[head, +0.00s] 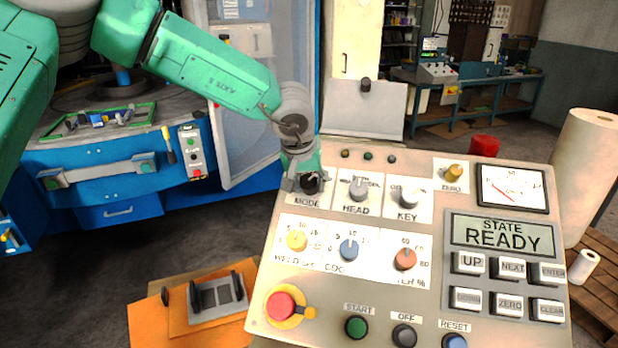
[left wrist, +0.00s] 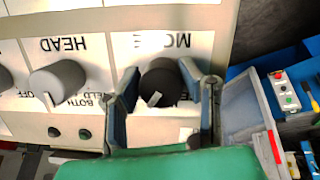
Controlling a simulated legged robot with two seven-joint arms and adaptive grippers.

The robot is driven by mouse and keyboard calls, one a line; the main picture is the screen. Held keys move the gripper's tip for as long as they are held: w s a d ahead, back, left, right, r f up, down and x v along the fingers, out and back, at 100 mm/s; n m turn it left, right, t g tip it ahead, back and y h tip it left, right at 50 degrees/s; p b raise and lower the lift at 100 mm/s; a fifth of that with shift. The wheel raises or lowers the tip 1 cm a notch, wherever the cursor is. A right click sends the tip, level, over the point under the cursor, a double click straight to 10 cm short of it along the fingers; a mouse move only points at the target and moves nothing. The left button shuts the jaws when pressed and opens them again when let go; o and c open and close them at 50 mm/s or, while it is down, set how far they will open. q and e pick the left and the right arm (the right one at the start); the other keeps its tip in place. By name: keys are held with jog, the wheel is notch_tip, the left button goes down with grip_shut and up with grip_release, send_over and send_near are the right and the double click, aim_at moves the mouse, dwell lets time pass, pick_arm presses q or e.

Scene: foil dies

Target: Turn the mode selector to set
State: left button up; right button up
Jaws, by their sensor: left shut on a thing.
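The MODE selector is a black round knob (head: 311,185) at the upper left of the slanted control panel (head: 430,190). My left gripper (head: 304,180) reaches down to it from above, with its fingers on either side. In the left wrist view, upside down to the lettering, the black knob (left wrist: 160,84) sits between the two fingers of my left gripper (left wrist: 158,76), which is shut on it. A white pointer mark on the knob points down and slightly left there. The position labels around the knob are hidden by the gripper. My right gripper is not in view.
The grey HEAD knob (head: 359,188) and KEY knob (head: 408,195) stand close to the right of MODE. A red stop button (head: 281,306) is at the panel's lower left. The display (head: 502,235) reads STATE READY. An open machine door (head: 245,90) stands behind my arm.

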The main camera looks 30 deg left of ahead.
pick_arm(q)
jog(key=shift+r+n, duration=0.1)
jog(key=shift+n, duration=0.3)
jog(key=shift+n+h+p, duration=0.3)
jog(key=shift+n+p, duration=0.2)
jog(key=shift+n, duration=0.4)
jog(key=n+t, duration=0.1)
jog(key=n, duration=0.3)
jog(key=shift+d+h, duration=0.1)
jog(key=shift+h, duration=0.2)
jog(key=n, duration=0.2)
jog(key=shift+w+n+t, duration=0.1)
jog(key=shift+n+t, duration=0.2)
jog(key=shift+n, duration=0.1)
jog(key=shift+n+b, duration=0.55)
jog(key=shift+n, duration=0.65)
jog(key=shift+w+n+t+b, duration=0.1)
jog(key=shift+n+t+b, duration=0.6)
jog(key=shift+n, duration=0.8)
jog(key=o, duration=1.1)
